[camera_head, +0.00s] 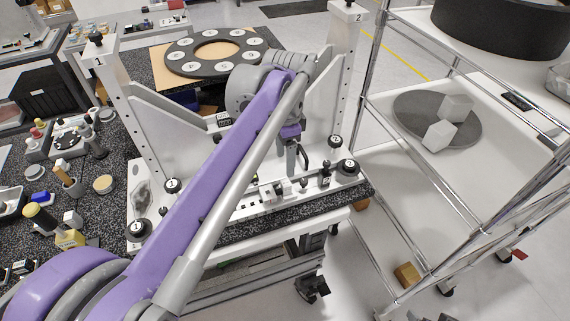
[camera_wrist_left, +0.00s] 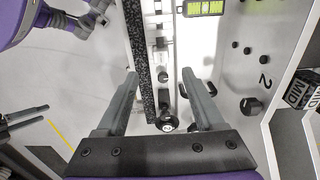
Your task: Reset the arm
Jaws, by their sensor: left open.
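My left arm (camera_head: 215,185) is purple and grey and reaches from the lower left over the white mirror fixture (camera_head: 180,125). My left gripper (camera_head: 291,155) hangs at the arm's end, pointing down above the fixture's right part. In the left wrist view my left gripper (camera_wrist_left: 160,85) is open, with its two grey fingers apart and nothing between them. Below it lie the fixture's white base and a small black knob (camera_wrist_left: 167,124). My right gripper cannot be made out in the head view. Part of the fixture is hidden behind my arm.
A dark ring with numbered discs (camera_head: 215,52) lies behind the fixture. Posts 1 (camera_head: 100,70) and 2 (camera_head: 346,30) rise at its sides. A wire-frame shelf (camera_head: 480,175) stands at right. Small parts crowd the speckled table (camera_head: 110,160) at left. Two dark prongs (camera_wrist_left: 22,116) show at the wrist view's left edge.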

